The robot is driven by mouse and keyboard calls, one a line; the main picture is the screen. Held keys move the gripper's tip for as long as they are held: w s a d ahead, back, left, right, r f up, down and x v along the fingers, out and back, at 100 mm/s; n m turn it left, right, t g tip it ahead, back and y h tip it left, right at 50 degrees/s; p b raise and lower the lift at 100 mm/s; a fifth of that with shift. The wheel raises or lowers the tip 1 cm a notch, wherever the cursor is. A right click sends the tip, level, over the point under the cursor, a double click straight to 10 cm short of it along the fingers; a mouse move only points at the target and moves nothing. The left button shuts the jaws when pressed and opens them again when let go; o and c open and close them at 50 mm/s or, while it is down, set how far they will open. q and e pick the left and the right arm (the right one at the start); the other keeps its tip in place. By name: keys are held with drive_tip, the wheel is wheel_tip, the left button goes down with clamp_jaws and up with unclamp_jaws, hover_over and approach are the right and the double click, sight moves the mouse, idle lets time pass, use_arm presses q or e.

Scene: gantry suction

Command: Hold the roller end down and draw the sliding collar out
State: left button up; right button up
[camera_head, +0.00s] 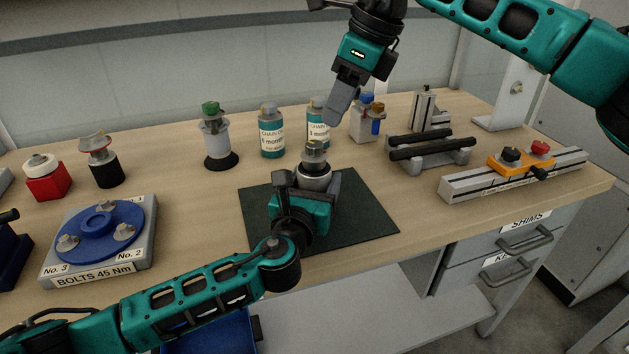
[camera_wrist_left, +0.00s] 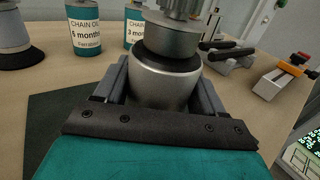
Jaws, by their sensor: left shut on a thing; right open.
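The roller end (camera_head: 316,179) is a silver cylinder standing upright on the dark green mat (camera_head: 365,213). A narrower grey collar (camera_head: 314,155) sits on top of it; a dark ring lies between them in the left wrist view, where the collar (camera_wrist_left: 172,38) has a ridged top. My left gripper (camera_head: 302,190) is shut on the wide silver body of the roller end (camera_wrist_left: 165,82), with one finger on each side. My right gripper (camera_head: 337,108) is open and empty above the collar, apart from it, pointing down. Its far finger is hard to make out.
Two chain oil bottles (camera_head: 271,138) and a green-topped device (camera_head: 216,142) stand behind the mat. A blue disc fixture (camera_head: 98,228) is at left. A black-barred stand (camera_head: 430,150) and a rail with an orange slider (camera_head: 515,163) are at right. The mat's right part is clear.

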idle(0.3)
drive_tip(key=shift+o, duration=1.5)
drive_tip(key=shift+s+a+f, duration=0.15)
drive_tip(key=shift+a, duration=0.2)
drive_tip(key=shift+o, duration=1)
drive_tip(key=a+f+y, duration=0.1)
drive_tip(key=y, duration=0.1)
drive_tip(key=s+a+f+y, duration=0.1)
drive_tip(key=s+a+f+g+y, duration=0.1)
drive_tip(key=a+y, duration=0.1)
drive_tip(key=shift+s+f+y, duration=0.1)
drive_tip(key=shift+f+y, duration=0.05)
drive_tip(key=shift+y, duration=0.15)
drive_tip(key=m+t+y, duration=0.3)
drive_tip(key=t+y, duration=0.3)
drive_tip(key=t, duration=0.3)
approach(325, 160)
drive_tip(key=x, duration=1)
drive_tip(key=shift+a, duration=0.25)
